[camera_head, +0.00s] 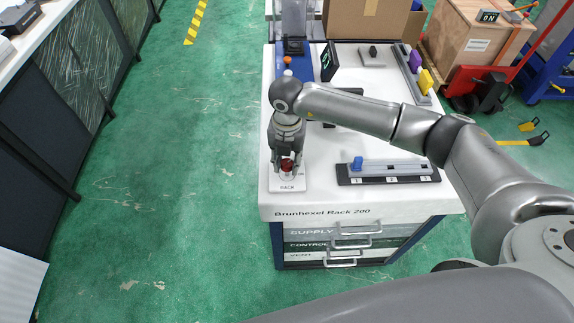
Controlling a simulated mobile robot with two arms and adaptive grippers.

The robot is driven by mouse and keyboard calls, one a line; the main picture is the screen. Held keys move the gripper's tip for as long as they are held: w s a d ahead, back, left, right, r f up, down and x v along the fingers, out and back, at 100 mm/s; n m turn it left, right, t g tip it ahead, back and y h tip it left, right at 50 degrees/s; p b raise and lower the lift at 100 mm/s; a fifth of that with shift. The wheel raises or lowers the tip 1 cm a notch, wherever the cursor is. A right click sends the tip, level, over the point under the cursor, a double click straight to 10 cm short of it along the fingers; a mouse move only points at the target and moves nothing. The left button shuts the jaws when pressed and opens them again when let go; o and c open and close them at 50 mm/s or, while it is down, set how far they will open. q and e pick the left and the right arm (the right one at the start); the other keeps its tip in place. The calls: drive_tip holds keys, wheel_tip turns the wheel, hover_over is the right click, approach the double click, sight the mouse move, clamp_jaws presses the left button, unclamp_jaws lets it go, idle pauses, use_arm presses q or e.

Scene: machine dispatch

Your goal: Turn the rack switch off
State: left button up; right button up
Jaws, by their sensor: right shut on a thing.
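The rack switch is a red knob (286,164) on a white plate marked RACK (288,187), at the front left corner of the white bench top (320,201). My right gripper (287,169) points down over it and is shut on the red knob. The fingers and wrist hide part of the knob, and I cannot tell which way it is turned. My left gripper is not in view.
A blue slider (357,163) sits on a dark numbered rail right of the switch. Yellow (426,80) and purple (415,60) handles stand at the back right. A cardboard box (365,18) and a wooden crate (470,45) lie beyond. Green floor is clear at left.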

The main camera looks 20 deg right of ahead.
sight(287, 163)
drive_tip(key=n+b, duration=0.6)
drive_tip(key=shift+f, duration=0.2)
drive_tip(key=shift+r+n+b, duration=0.2)
drive_tip(key=shift+n+b, duration=1.8)
drive_tip(key=shift+n, duration=0.1)
drive_tip(key=o, duration=1)
drive_tip(key=shift+o, duration=0.2)
drive_tip(key=shift+r, duration=0.1)
wheel_tip(287, 163, up, 12)
